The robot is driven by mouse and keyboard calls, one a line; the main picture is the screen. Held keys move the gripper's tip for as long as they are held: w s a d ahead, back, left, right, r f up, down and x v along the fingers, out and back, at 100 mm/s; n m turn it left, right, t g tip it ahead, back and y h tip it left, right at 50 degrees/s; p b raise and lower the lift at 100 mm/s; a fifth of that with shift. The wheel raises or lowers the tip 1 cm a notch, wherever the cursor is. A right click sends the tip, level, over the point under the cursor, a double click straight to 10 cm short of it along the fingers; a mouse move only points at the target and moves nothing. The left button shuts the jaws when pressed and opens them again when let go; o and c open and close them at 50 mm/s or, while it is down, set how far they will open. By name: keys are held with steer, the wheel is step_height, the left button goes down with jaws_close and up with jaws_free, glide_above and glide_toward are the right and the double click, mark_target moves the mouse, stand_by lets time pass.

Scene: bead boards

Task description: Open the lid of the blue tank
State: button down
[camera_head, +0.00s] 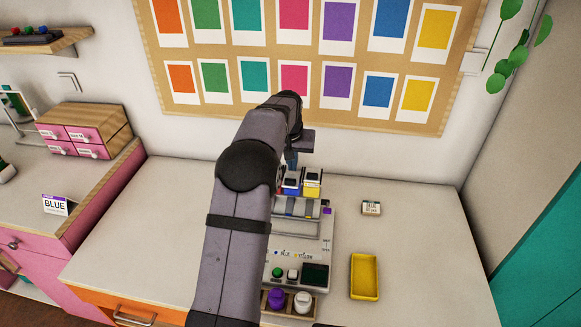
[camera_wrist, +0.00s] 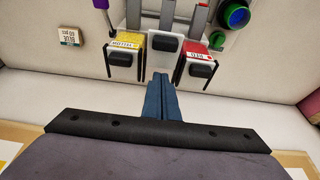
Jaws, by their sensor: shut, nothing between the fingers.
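The blue tank (camera_head: 291,190) stands in the row at the back of the bead machine, left of the yellow tank (camera_head: 312,187). In the wrist view a pale piece with a dark knob (camera_wrist: 163,44) sits in the middle of the row, between the yellow tank (camera_wrist: 124,48) and the red tank (camera_wrist: 201,65). It lines up with the blue tank; whether its lid is open I cannot tell. My gripper (camera_wrist: 161,76) is shut and empty, its blue fingers at the near edge of this middle piece. In the head view my gripper (camera_head: 291,158) is just behind the blue tank.
A small box labelled BLUE (camera_head: 371,208) and a yellow tray (camera_head: 365,276) lie right of the machine (camera_head: 325,250). A purple and a white jar stand in front. A round green and blue part (camera_wrist: 235,14) is beside the red tank. My arm hides the machine's left side.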

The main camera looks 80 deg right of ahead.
mark_target(290, 179)
steer(key=shift+a+r, duration=0.15)
steer(key=shift+a, duration=0.45)
steer(key=shift+a+r, duration=0.15)
steer(key=shift+a, duration=0.4)
steer(key=shift+a+f+p, duration=0.1)
steer(key=shift+a+p, duration=0.35)
steer(key=shift+a, duration=0.2)
steer(key=shift+a+f+b, duration=0.1)
steer(key=shift+a+b, duration=0.3)
steer(key=shift+a, duration=0.35)
steer(key=shift+d, duration=0.1)
